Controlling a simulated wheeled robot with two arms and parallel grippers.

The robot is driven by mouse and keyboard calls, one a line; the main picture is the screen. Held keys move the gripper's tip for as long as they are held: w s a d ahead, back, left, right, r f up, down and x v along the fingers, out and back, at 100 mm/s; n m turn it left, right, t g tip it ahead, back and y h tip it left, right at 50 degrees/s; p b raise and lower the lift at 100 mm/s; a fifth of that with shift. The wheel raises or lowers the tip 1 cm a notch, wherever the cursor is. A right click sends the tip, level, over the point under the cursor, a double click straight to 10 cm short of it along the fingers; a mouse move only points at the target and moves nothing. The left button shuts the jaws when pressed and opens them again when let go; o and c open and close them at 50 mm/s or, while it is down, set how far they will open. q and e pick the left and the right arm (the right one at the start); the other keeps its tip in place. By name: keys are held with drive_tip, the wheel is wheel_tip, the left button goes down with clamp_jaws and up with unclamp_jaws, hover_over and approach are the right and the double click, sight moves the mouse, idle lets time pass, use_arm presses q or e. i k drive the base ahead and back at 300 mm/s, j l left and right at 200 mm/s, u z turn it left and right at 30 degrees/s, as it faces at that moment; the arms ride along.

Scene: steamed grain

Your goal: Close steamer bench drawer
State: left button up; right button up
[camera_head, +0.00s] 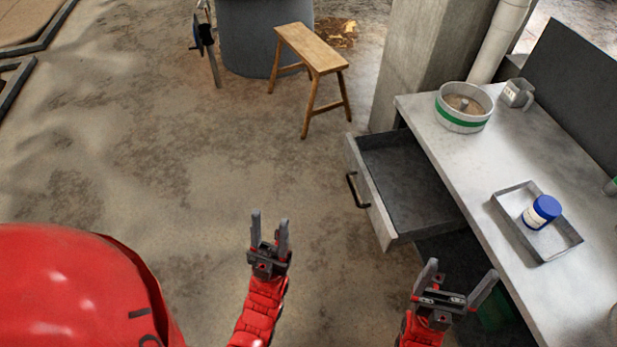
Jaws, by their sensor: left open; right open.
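The steamer bench drawer (372,195) is pulled out to the left from under the bench top (447,172). Its inside looks empty. A dark bar handle (356,190) is on its front face. My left gripper (269,226) is open and empty, left of and nearer than the drawer front, apart from it. My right gripper (461,280) is open and empty, near the drawer's near corner and the bench's front edge. I cannot tell how far it is from the bench.
On the bench stand a round pot with a green band (463,122), a grey metal cup (517,93) and a tray (563,252) holding a blue-lidded jar (541,212). A wooden stool (313,52) and a concrete pillar (425,55) stand beyond. The floor left of the drawer is clear.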

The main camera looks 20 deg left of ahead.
sight(405, 199)
drive_tip(key=j+z, duration=0.7)
drive_tip(key=k+j, duration=0.05)
